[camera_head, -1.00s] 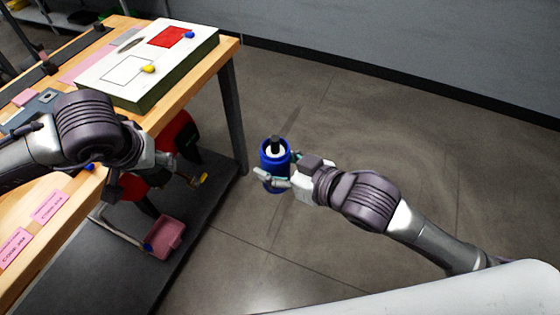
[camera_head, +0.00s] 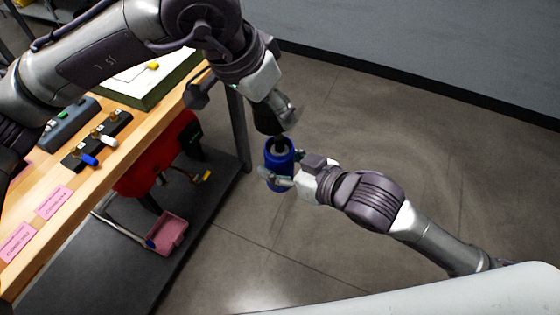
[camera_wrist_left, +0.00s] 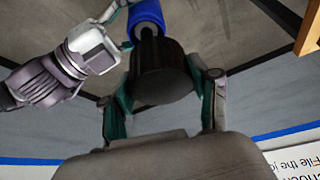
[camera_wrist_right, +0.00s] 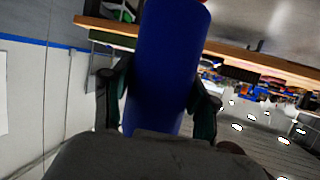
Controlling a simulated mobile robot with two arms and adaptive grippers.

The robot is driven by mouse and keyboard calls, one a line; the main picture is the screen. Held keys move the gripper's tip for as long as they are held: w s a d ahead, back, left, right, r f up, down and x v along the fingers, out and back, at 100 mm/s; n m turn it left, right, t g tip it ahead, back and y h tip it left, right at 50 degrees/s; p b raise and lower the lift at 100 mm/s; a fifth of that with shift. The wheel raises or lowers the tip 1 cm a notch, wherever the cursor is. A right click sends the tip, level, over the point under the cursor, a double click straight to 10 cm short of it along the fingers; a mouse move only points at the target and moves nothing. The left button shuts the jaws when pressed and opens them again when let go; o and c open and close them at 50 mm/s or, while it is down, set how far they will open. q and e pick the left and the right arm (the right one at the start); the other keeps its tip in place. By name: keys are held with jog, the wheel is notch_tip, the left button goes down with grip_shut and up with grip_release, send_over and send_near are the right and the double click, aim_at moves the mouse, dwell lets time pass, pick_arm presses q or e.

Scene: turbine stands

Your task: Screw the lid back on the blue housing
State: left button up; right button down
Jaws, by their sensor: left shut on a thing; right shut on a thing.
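The blue housing (camera_head: 278,172) is upright over the floor area beyond the bench. My right gripper (camera_head: 286,168) is shut around its side; in the right wrist view the housing (camera_wrist_right: 168,60) sits between both fingers. A dark peg (camera_head: 279,144) stands up from its top. My left gripper (camera_head: 285,110) is shut on the black lid (camera_head: 268,118), just above the housing. In the left wrist view the lid (camera_wrist_left: 162,75) is between the fingers, in line with the peg and the housing (camera_wrist_left: 146,14). I cannot tell whether lid and peg touch.
A wooden bench (camera_head: 130,150) at left carries a black strip with several small valves (camera_head: 100,140), pink labels (camera_head: 52,202) and a white-topped box (camera_head: 150,88). A red object (camera_head: 165,160) and a pink bin (camera_head: 168,232) are below. The floor at right is clear.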

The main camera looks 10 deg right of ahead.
aim_at(278, 137)
pick_arm(q)
jog(key=shift+s+d+r+m, duration=0.25)
jog(key=shift+d+r+m, duration=0.1)
jog(key=shift+d, duration=0.15)
jog(key=shift+f, duration=0.15)
jog(key=shift+f, duration=1.9)
jog(key=shift+f, duration=0.9)
jog(key=shift+f, duration=0.55)
